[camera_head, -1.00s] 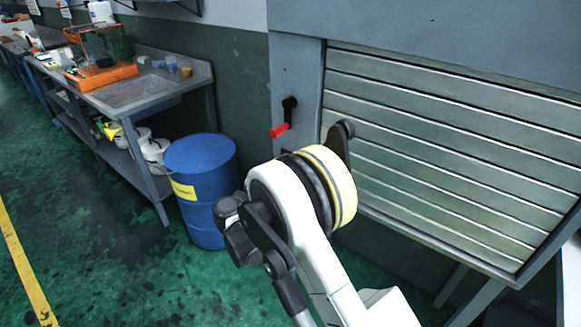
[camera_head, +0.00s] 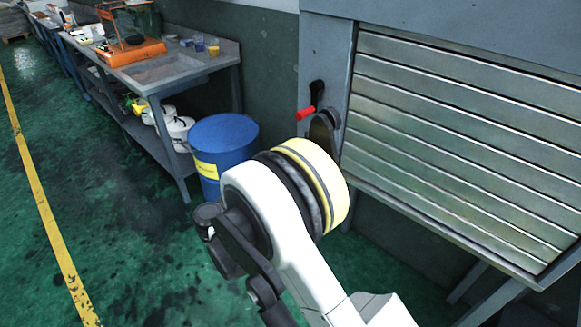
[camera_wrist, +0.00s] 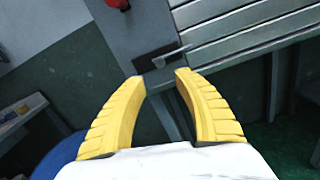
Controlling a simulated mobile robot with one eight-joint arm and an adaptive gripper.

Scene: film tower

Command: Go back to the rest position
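My gripper (camera_wrist: 155,82) shows in the wrist view as two yellow ribbed fingers, spread apart with nothing between them. Beyond the fingertips is the lower corner of the grey shutter housing (camera_wrist: 140,35), with a small metal latch or bracket on it; the fingers appear apart from it.
A slatted metal shutter (camera_head: 460,120) fills the right side. A blue drum (camera_head: 222,150) with a yellow label stands behind my arm at left. A grey workbench (camera_head: 160,72) with an orange-framed device (camera_head: 135,52) runs along the wall. The green floor at left is clear, with a yellow line (camera_head: 45,215).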

